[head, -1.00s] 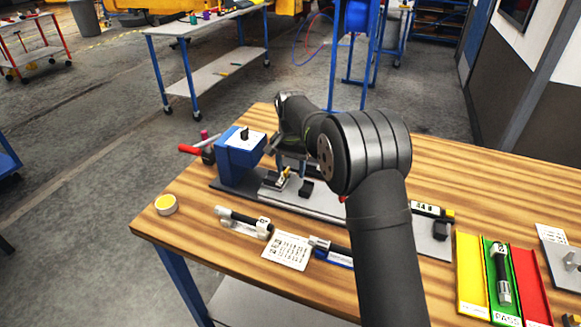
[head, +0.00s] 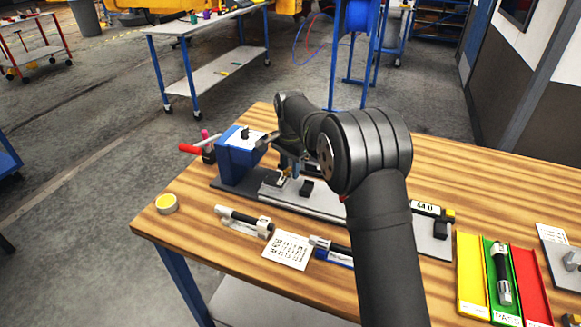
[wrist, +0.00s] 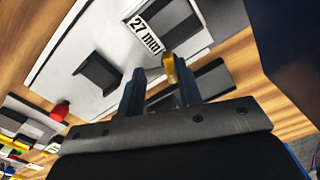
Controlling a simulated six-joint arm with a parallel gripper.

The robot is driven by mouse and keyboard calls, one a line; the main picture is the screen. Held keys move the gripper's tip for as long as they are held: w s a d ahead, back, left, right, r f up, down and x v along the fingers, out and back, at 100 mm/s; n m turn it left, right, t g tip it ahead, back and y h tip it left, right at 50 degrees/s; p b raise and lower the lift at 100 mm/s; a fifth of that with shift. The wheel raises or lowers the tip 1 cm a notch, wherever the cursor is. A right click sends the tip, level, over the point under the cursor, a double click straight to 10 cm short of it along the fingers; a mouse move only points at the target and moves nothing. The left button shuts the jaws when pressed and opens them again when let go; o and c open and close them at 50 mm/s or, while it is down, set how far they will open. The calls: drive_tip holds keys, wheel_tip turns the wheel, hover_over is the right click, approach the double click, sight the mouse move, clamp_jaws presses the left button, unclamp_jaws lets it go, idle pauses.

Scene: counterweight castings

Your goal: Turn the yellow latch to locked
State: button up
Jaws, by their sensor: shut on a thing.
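The yellow latch (wrist: 170,68) shows in the wrist view as a small upright tab between my fingertips, close to the right finger. My gripper (wrist: 158,78) is shut on it, with blue fingers on either side. In the head view my gripper (head: 290,170) is low over the fixture's grey plate (head: 325,203), just right of the blue block (head: 238,160). The latch is mostly hidden there by the fingers. Whether the latch stands at locked cannot be read. A "27 mm" label (wrist: 145,33) lies beside the latch.
A dark block (wrist: 97,72) stands on the plate near my fingers. Cylindrical parts, a printed card (head: 287,250) and a tape roll (head: 166,204) lie along the front. Yellow (head: 472,275), green (head: 489,302) and red (head: 531,285) trays are at right. The back right wood is clear.

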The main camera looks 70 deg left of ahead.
sight(290, 172)
drive_tip(key=o, duration=1)
wheel_tip(290, 172, up, 18)
drive_tip(key=shift+f, duration=0.25)
